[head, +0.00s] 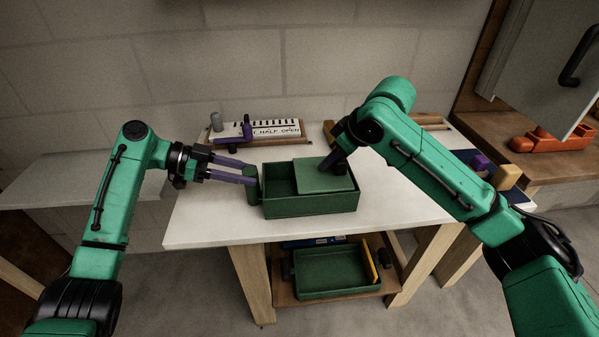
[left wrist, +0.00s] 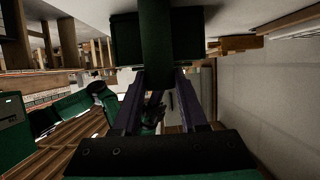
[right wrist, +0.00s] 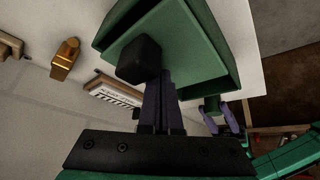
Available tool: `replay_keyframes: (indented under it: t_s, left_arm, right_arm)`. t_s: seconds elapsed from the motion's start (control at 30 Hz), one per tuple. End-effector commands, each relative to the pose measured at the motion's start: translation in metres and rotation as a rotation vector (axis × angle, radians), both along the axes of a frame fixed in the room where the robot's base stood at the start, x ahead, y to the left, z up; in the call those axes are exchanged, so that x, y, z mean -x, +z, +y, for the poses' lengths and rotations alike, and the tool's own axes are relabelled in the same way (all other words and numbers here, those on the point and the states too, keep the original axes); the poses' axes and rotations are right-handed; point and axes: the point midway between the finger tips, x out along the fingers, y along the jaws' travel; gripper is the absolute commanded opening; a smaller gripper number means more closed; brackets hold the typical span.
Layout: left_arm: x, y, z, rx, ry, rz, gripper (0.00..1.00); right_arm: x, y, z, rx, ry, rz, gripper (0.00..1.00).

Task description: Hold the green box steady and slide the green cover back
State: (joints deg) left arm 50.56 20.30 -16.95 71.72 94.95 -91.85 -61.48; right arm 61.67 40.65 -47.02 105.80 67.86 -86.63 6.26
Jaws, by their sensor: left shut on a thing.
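The green box (head: 310,207) stands on the white worktop. Its green cover (head: 322,178) lies over the middle and right of it; the left end is uncovered. My left gripper (head: 248,175) is shut on the upright green handle (head: 252,193) at the box's left end; the handle also fills the middle of the left wrist view (left wrist: 156,45). My right gripper (head: 328,168) is over the cover. In the right wrist view its fingers (right wrist: 162,85) are together, against or just beside the cover's black knob (right wrist: 138,60). Whether they touch it is unclear.
A labelled rack (head: 275,130) with a purple and a grey piece stands behind the box. A lower shelf holds another green tray (head: 330,286). At right are an orange item (head: 550,142) and a grey cabinet door (head: 535,65). The worktop's front left is clear.

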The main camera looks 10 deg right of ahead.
Motion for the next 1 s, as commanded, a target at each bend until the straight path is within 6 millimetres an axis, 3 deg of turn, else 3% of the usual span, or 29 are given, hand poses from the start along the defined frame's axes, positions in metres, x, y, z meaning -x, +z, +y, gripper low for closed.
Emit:
replay_keyframes:
  t_s: [0.03, 0.23, 0.63, 1.0]
  left_arm:
    - [-0.001, 0.003, 0.001, 0.007, 0.003, -0.008, 0.0]
    - [-0.001, 0.003, 0.001, 0.006, 0.004, -0.007, 0.0]
    - [-0.001, 0.002, 0.0, 0.005, 0.001, -0.006, 0.0]
    - [0.0, 0.0, 0.0, 0.001, 0.001, -0.003, 0.0]
  right_arm:
    - [0.003, -0.012, -0.004, 0.011, -0.003, 0.029, 0.0]
    - [0.003, -0.012, -0.013, 0.012, -0.002, 0.029, 0.0]
    - [0.004, -0.011, 0.001, 0.009, 0.002, 0.028, 0.0]
    - [0.002, 0.035, 0.001, 0.007, 0.002, 0.015, 0.0]
